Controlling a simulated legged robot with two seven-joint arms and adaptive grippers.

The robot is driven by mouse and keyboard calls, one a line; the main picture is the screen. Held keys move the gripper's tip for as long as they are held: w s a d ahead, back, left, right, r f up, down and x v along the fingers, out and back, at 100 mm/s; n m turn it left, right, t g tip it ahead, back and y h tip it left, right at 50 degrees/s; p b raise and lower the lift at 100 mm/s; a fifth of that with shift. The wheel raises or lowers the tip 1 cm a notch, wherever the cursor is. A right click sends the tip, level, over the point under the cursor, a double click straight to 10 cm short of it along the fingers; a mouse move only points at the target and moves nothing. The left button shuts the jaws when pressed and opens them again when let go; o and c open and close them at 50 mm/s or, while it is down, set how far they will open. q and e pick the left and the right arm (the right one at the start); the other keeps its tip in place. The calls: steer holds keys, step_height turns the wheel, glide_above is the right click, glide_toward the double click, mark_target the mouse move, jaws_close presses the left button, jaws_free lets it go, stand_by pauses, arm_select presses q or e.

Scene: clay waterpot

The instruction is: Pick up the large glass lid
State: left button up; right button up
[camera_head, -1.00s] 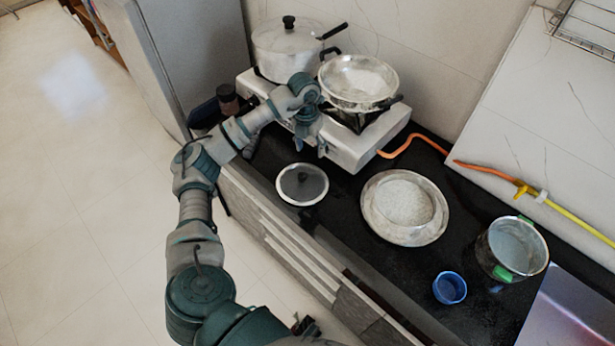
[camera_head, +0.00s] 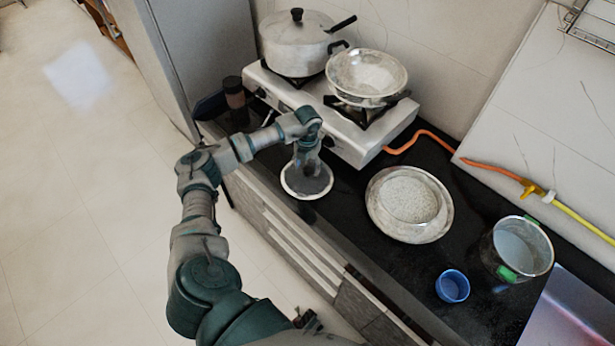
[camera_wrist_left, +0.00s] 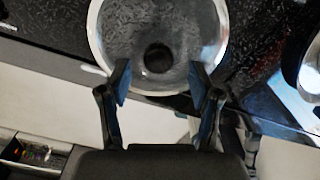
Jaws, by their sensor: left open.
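The large glass lid (camera_head: 294,184), a dark glass disc with a pale metal rim, lies on the black counter in front of the stove. My left gripper (camera_head: 307,172) is over it in the head view and hides its knob and part of the glass. In the left wrist view the lid (camera_wrist_left: 115,32) fills the top middle. Its round black knob (camera_wrist_left: 158,58) shows just beyond and between the two fingertips of my open left gripper (camera_wrist_left: 158,76). Contact with the knob cannot be told. My right gripper is not in view.
A two-burner stove (camera_head: 345,138) stands behind, with a lidded pot (camera_head: 292,48) and a metal pan (camera_head: 366,75) on it. A plate of grain (camera_head: 408,204), a blue cup (camera_head: 452,286) and a metal pot (camera_head: 517,250) stand to the right. A dark jar (camera_head: 235,95) stands left.

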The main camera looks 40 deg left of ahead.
mark_target(308, 169)
arm_select(q)
steer(key=f, duration=0.2)
steer(key=shift+a+f, duration=0.2)
steer(key=shift+f, duration=0.15)
steer(key=shift+w+a+f, duration=0.15)
steer(key=shift+w+f, duration=0.05)
steer(key=shift+f, duration=0.2)
steer(key=shift+r, duration=0.1)
steer(key=c, duration=1)
jaws_close()
steer(key=shift+d, duration=0.2)
steer(key=shift+r, duration=0.1)
